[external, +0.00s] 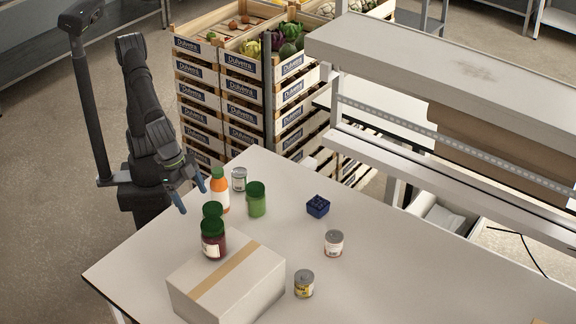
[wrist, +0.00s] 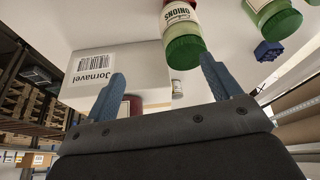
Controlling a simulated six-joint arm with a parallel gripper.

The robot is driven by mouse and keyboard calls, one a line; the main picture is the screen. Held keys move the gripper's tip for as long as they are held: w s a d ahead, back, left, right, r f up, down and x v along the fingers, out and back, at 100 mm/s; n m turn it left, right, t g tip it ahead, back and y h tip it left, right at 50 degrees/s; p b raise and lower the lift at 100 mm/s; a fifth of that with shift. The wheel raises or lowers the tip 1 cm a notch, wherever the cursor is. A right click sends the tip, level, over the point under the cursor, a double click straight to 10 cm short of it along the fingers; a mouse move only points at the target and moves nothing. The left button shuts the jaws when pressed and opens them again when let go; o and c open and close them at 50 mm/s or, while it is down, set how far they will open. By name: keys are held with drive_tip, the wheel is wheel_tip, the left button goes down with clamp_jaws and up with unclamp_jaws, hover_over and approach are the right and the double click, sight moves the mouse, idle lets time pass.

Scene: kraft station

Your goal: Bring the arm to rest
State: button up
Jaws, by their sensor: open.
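My gripper (external: 187,191) hangs beside the left edge of the white table (external: 140,262) in the external view. Its two blue fingers are apart. In the wrist view my gripper (wrist: 162,85) is open, and nothing is seen held between its fingers. A dark red jar (wrist: 135,104) shows beyond the fingers there, partly hidden by the gripper body. The arm is bent down from its column at the left of the external view.
Stacked produce crates (external: 243,92) stand behind.

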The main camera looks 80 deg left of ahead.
drive_tip(key=w+a+f, duration=0.1)
drive_tip(key=w+f, duration=0.3)
drive_tip(key=w, duration=0.8)
drive_tip(key=w+a+f, duration=0.2)
drive_tip(key=w+f, duration=0.2)
drive_tip(key=w, duration=0.8)
drive_tip(key=shift+a+f, duration=0.2)
drive_tip(key=shift+a, duration=0.05)
drive_tip(key=o, duration=0.4)
